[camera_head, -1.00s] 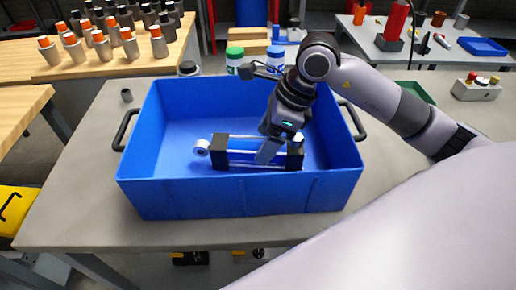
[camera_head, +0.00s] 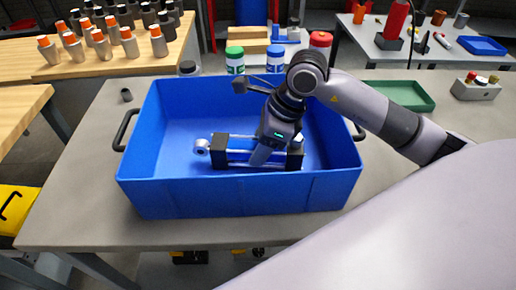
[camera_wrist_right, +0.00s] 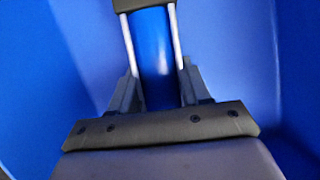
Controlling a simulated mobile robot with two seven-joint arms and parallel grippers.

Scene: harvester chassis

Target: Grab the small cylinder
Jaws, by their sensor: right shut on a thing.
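The small cylinder (camera_head: 240,155) lies on its side in the blue bin (camera_head: 150,180). It has a blue body, silver rods, black end blocks and a grey rod eye on its left. My right gripper (camera_head: 262,158) reaches down into the bin and is shut on the cylinder, right of its middle. In the right wrist view, the gripper's fingers (camera_wrist_right: 158,75) stand on both sides of the blue body and rods (camera_wrist_right: 155,45), with a black block beyond. The far finger is hidden in the head view. My left gripper is not in view.
The bin's walls surround the cylinder, and dark handles stick out at its sides. Capped bottles (camera_head: 275,60) stand behind it. A small grey cup (camera_head: 126,95) stands to its left, and a green tray (camera_head: 400,95) lies to its right. The grey table (camera_head: 85,215) is clear at front left.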

